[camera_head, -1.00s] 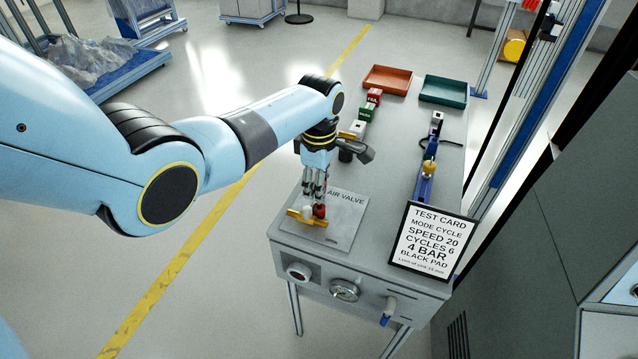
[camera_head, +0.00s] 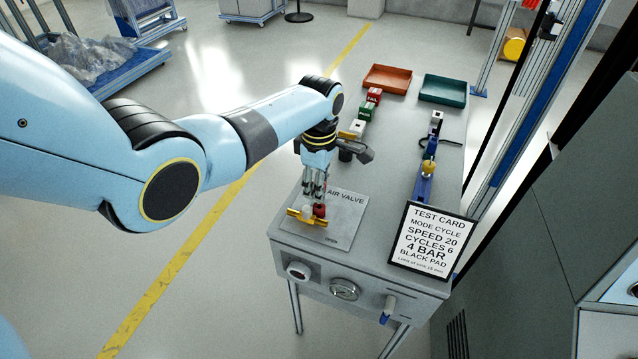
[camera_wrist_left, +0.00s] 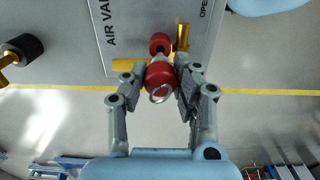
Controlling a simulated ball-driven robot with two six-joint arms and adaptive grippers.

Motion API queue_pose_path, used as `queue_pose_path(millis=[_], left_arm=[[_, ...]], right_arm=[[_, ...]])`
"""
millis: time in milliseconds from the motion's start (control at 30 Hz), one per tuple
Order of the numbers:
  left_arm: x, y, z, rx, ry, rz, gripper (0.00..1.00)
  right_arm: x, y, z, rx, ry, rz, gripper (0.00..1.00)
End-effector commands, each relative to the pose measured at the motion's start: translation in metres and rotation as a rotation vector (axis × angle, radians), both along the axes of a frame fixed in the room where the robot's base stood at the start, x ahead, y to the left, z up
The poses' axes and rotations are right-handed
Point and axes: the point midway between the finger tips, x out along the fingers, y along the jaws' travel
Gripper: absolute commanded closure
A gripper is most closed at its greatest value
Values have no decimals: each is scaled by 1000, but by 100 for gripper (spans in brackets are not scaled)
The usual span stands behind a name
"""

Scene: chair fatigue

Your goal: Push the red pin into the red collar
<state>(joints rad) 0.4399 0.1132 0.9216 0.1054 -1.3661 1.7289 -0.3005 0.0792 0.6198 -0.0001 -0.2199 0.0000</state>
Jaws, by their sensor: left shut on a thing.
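The red pin (camera_wrist_left: 160,76), with a metal ring on its head, is between the fingers of my left gripper (camera_wrist_left: 160,88) in the left wrist view. The fingers are shut on it. The red collar (camera_wrist_left: 160,42) shows just beyond the pin; a short grey part shows between them. I cannot tell whether the pin's tip is inside the collar. In the head view my left gripper (camera_head: 314,195) points down just above the red collar (camera_head: 320,211), which sits on the air valve plate (camera_head: 345,222) beside a yellow handle (camera_head: 305,218). My right gripper is not in view.
A test card (camera_head: 432,241) stands at the bench's front right. Behind are a row of small blocks, an orange tray (camera_head: 387,79) and a green tray (camera_head: 443,91). A blue fixture (camera_head: 424,185) stands at the right. The bench middle (camera_head: 385,170) is clear.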

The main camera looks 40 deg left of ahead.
Motion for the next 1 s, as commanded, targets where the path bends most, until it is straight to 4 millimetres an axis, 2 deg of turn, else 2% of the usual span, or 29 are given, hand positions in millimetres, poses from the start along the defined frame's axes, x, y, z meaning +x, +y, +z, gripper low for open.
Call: queue_pose_path(millis=[467,1000], left_arm=[[0,0,0,0,0,-5,100],[0,0,-12,0,0,-4,100]], right_arm=[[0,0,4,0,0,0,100],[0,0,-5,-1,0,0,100]])
